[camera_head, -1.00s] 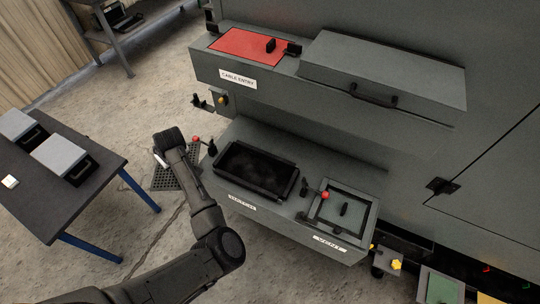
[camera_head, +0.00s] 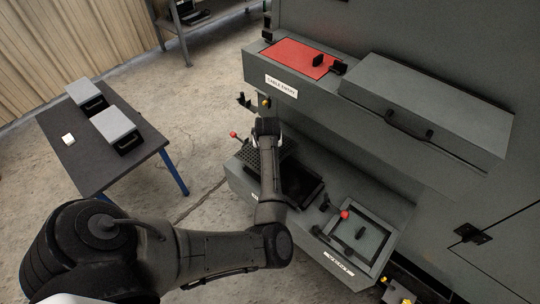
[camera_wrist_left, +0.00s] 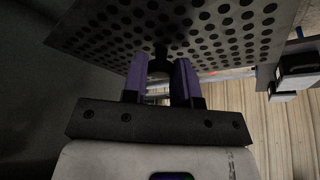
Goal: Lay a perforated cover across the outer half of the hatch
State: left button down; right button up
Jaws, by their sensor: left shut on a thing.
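My left gripper (camera_head: 267,143) is over the left part of the hatch in the head view. The wrist view shows its two fingers (camera_wrist_left: 162,78) closed around the dark knob of the perforated cover (camera_wrist_left: 215,30). In the head view, part of this dark perforated cover (camera_head: 249,157) shows left of my arm, over the hatch's left end. The arm hides the rest, and I cannot tell whether the cover touches the hatch rim. The hatch (camera_head: 312,192) is a dark, framed rectangular opening, partly hidden by my arm. My right gripper is not in view.
A red-knobbed lever (camera_head: 233,134) stands at the hatch's left end; another (camera_head: 344,214) stands between hatch and vent panel (camera_head: 352,238). The red cable-entry panel (camera_head: 297,57) and a handled grey lid (camera_head: 430,100) are above. A table (camera_head: 65,155) with two grey-topped boxes stands left.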

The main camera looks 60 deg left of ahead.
pick_arm(q)
notch_tip(320, 180, down, 4)
jog(key=shift+f+b, duration=0.25)
jog(key=shift+b, duration=0.05)
jog(key=shift+f, duration=0.2)
jog(key=shift+f, duration=0.2)
jog(key=shift+f, duration=0.4)
jog(key=c, duration=0.9)
grip_release()
